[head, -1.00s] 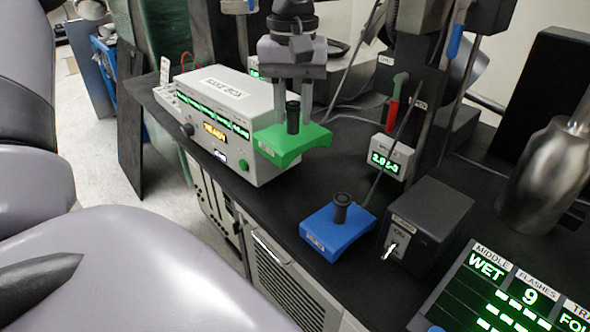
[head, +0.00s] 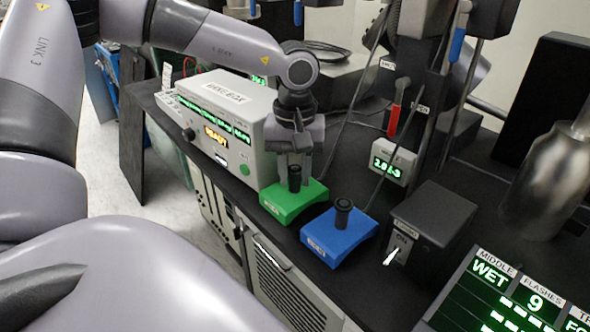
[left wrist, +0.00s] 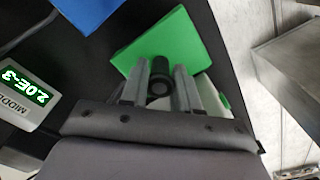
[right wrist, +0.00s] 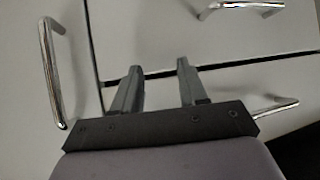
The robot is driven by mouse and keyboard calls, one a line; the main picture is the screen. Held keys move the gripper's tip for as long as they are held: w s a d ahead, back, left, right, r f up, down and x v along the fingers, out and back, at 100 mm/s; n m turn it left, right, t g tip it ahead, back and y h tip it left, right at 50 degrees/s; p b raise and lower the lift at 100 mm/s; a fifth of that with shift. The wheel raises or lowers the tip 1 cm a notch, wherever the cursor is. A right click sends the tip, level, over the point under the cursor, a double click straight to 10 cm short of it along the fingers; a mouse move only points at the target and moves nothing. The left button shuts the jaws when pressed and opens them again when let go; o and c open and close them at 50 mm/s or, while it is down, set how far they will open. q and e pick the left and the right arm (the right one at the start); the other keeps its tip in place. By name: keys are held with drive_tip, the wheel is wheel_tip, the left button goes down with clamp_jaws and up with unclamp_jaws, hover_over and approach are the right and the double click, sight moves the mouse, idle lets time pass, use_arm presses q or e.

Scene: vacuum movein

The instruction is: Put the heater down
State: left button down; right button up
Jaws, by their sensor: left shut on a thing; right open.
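The heater appears to be the green block (head: 290,207) with a black knob on top; its label is too small to read. My left gripper (head: 294,176) is shut on the black knob from above. The left wrist view shows the knob (left wrist: 159,80) between the two fingers and the green block (left wrist: 163,42) below. The green block is level, at or just above the black bench top (head: 275,232); I cannot tell if it touches. My right gripper (right wrist: 157,70) is open and empty in the right wrist view, in front of cabinet fronts.
A blue block (head: 340,236) with a black knob stands close right of the green one. A grey box with green displays (head: 235,115) is behind left. A black switch box (head: 432,218) and a small readout (head: 393,162) are to the right. Metal handles (right wrist: 55,75) are near my right gripper.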

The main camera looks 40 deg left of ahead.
use_arm(q)
drive_tip(key=c, duration=0.8)
unclamp_jaws()
drive_tip(key=shift+r, duration=0.1)
drive_tip(key=shift+r, duration=0.3)
wheel_tip(320, 180, up, 11)
drive_tip(key=shift+r, duration=0.15)
